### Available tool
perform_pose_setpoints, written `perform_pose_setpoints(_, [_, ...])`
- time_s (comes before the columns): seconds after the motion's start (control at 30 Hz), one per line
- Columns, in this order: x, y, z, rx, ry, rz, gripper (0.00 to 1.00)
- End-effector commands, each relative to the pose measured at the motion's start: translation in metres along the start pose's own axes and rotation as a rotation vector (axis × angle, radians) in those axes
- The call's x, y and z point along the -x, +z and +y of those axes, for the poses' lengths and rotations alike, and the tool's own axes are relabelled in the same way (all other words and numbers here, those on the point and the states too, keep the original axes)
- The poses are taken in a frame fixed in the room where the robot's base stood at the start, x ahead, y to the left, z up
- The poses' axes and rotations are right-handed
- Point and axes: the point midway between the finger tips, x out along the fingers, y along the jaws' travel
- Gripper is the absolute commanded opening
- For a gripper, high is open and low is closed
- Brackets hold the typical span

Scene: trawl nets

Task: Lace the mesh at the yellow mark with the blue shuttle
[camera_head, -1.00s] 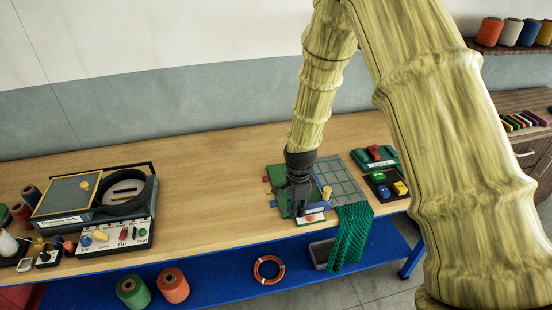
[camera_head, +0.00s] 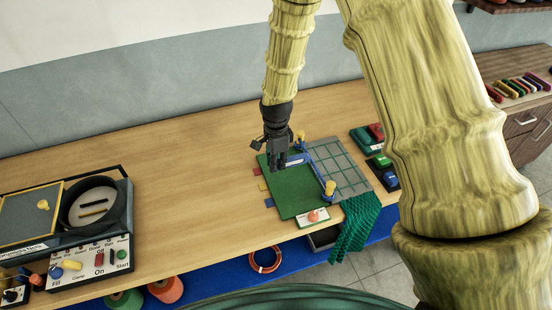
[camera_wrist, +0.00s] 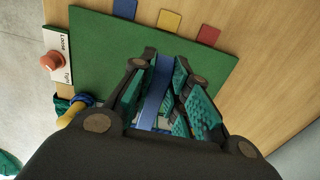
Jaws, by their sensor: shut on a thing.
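My gripper (camera_head: 279,160) is shut on a blue shuttle (camera_head: 294,163), over the far left part of a green board (camera_head: 292,197). In the wrist view the shuttle (camera_wrist: 157,88) is a blue strip between the fingers. A pale grid of mesh (camera_head: 345,172) lies along the board's right side. Two yellow pegs stand at this seam, one far (camera_head: 300,136) and one near (camera_head: 330,188), with a blue line (camera_head: 315,163) between them. A yellow tab (camera_head: 262,187) sits at the board's left edge, between a red tab (camera_head: 256,173) and a blue tab (camera_head: 269,202).
A white panel with an orange knob (camera_head: 313,216), marked "Loose" at one end, sits at the board's near edge. Green netting (camera_head: 355,226) hangs off the table. A control box (camera_head: 92,262) stands at left. The table between it and the board is clear.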

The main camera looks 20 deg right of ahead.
Motion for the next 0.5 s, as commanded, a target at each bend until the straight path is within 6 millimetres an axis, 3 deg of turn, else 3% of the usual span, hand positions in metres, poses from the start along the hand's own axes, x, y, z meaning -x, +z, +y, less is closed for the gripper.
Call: perform_pose_setpoints(0.5, [-0.032,-0.002,0.001,-0.003,0.001,0.000,0.00])
